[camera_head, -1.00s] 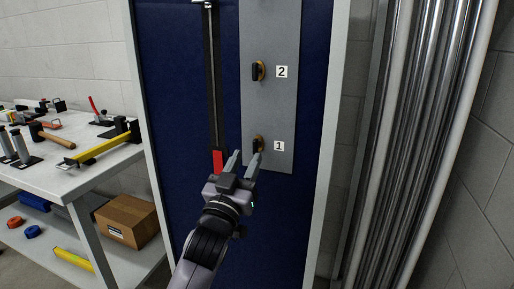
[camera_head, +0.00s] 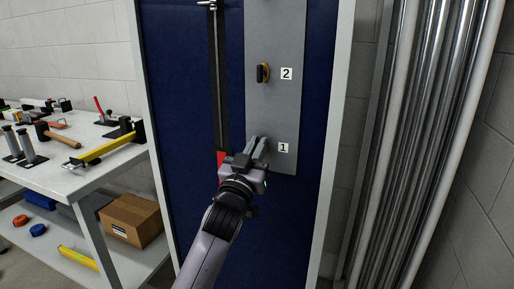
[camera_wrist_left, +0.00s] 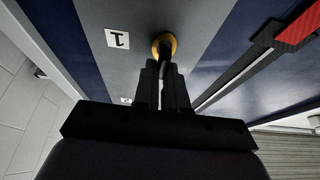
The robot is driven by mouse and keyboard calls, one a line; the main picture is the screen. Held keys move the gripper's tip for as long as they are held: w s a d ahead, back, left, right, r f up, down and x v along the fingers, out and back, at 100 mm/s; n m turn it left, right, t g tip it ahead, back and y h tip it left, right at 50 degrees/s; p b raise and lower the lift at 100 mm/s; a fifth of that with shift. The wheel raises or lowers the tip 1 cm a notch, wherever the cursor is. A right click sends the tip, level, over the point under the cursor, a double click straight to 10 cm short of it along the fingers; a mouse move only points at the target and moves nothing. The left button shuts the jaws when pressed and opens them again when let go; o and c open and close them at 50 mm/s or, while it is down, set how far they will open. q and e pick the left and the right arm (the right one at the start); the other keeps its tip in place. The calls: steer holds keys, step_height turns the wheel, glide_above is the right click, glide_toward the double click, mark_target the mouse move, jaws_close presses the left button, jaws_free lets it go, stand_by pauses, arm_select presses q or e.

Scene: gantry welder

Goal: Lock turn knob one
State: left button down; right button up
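Turn knob one, a black handle on a yellow round base, shows in the left wrist view (camera_wrist_left: 166,43). It sits on a grey panel (camera_head: 272,108) beside the label "1" (camera_head: 284,147). In the head view my gripper hides it. My left gripper (camera_head: 258,142) is at the knob, and it also shows in the left wrist view (camera_wrist_left: 165,75). Its two fingers are close together, one on each side of the black handle, and look shut on it. My right gripper is in neither view.
Turn knob two (camera_head: 262,73) sits higher on the panel, beside label "2". A dark vertical rail with a red end (camera_head: 221,157) runs left of the panel. A workbench (camera_head: 62,182) with tools stands left, and metal pipes (camera_head: 425,130) stand right.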

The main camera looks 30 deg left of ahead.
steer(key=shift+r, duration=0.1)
